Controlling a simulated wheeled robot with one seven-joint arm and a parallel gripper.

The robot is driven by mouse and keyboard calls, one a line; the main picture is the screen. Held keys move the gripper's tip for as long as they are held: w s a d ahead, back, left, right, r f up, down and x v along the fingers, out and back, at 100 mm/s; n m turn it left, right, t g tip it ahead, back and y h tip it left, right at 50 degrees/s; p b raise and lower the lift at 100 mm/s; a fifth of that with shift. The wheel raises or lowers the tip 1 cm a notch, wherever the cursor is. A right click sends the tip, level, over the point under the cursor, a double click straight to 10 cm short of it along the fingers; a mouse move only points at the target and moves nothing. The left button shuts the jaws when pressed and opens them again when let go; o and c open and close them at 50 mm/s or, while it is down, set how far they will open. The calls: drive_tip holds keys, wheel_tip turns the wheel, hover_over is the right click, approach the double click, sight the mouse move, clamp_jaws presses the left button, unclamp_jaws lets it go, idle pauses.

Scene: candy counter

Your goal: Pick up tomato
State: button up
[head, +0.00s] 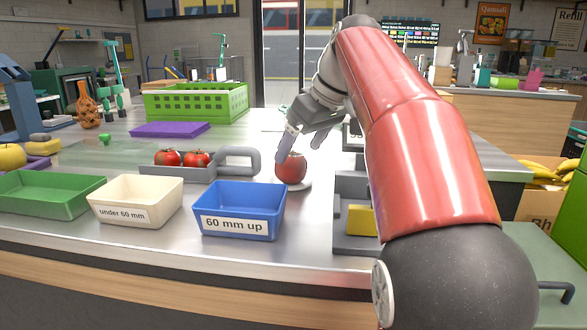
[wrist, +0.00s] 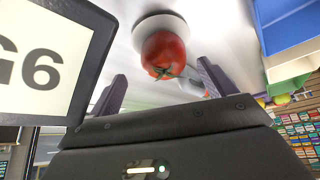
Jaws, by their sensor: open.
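A red tomato (head: 291,168) rests on a small white round plate (head: 299,185) on the steel counter, right of the blue bin. In the wrist view the tomato (wrist: 163,55) with its green stem lies ahead of the fingers, between their lines, and the white plate (wrist: 150,22) shows behind it. My gripper (head: 296,147) is open, just above and behind the tomato in the head view. In the wrist view its two fingers (wrist: 160,86) are spread wide with nothing between them.
A blue bin (head: 238,198) marked "60 mm up", a cream bin (head: 135,190) marked "under 60 mm" and a green tray (head: 50,207) line the front. A grey holder with a yellow block (head: 361,220) stands at right.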

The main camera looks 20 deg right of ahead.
sight(295, 156)
drive_tip(key=x, duration=0.2)
drive_tip(key=b+x, duration=0.1)
drive_tip(key=x, duration=0.1)
drive_tip(key=shift+s+a+f, duration=0.1)
drive_tip(key=shift+s+a, duration=0.1)
drive_tip(key=shift+s, duration=0.1)
drive_tip(key=shift+w+a+f, duration=0.2)
drive_tip(key=shift+w+f, duration=0.05)
drive_tip(key=shift+f, duration=0.2)
drive_tip(key=shift+c, duration=0.4)
drive_tip(key=c, duration=0.7)
